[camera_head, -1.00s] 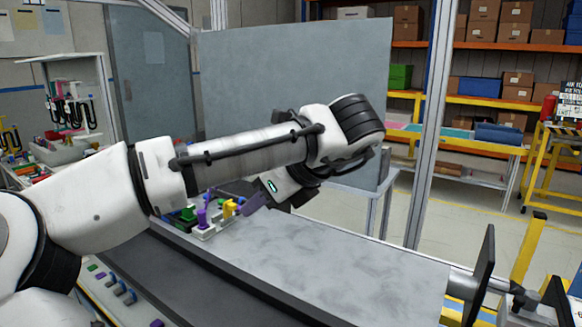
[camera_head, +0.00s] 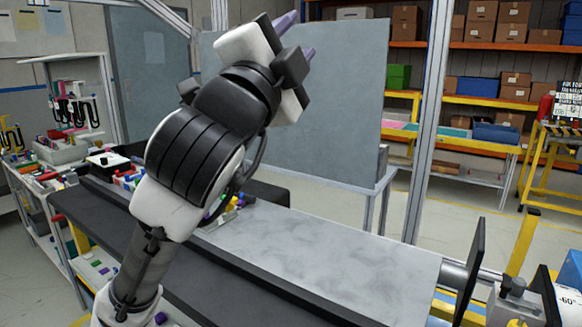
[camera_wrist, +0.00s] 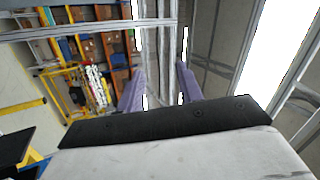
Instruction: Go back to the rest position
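My gripper (camera_head: 303,32) is raised high in front of the grey panel, its purple fingers pointing up and to the right. In the wrist view the two fingers (camera_wrist: 160,72) stand apart with nothing between them, so it is open and empty. The wrist view looks away from the work surface, towards the shelves and ceiling frame. My arm rises upright at the left of centre and hides part of the conveyor. Coloured parts (camera_head: 238,201) show on the conveyor just right of my arm, mostly hidden.
The grey conveyor surface (camera_head: 330,250) is clear to the right. A large grey panel (camera_head: 340,110) stands behind it, with a metal post (camera_head: 428,120) to its right. Side tables with coloured parts (camera_head: 110,160) stand at left. Shelves with boxes (camera_head: 485,25) are at the back right.

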